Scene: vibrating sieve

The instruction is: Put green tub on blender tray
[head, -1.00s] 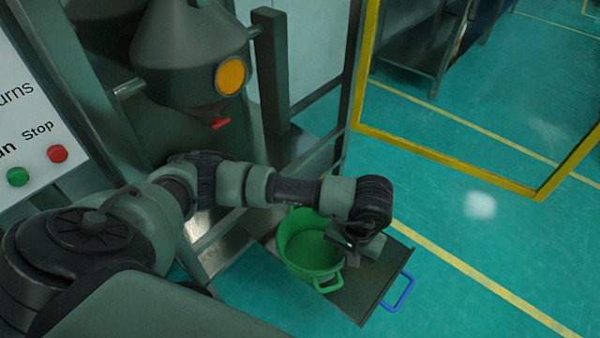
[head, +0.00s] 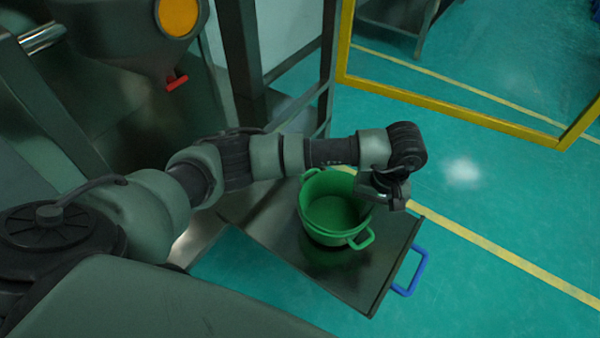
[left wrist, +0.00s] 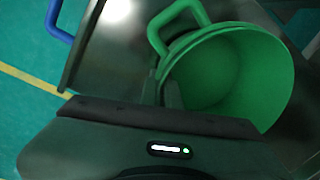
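The green tub (head: 335,207) is over the dark flat tray (head: 345,275) with the blue handle (head: 411,272). A dark reflection or shadow shows on the tray below it; a small gap there is hard to judge. My left gripper (head: 382,192) is at the tub's right rim. In the left wrist view its fingers (left wrist: 160,95) are close together at the rim of the tub (left wrist: 225,75), beside a tub handle, and look shut on the wall. The tub looks empty. My right gripper is not in view.
A grey machine with a hopper (head: 125,35) and a red lever (head: 177,81) stands at the upper left. Dark frame posts (head: 240,50) rise behind the tray. A yellow frame (head: 450,105) stands farther back. The teal floor right of the tray is clear.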

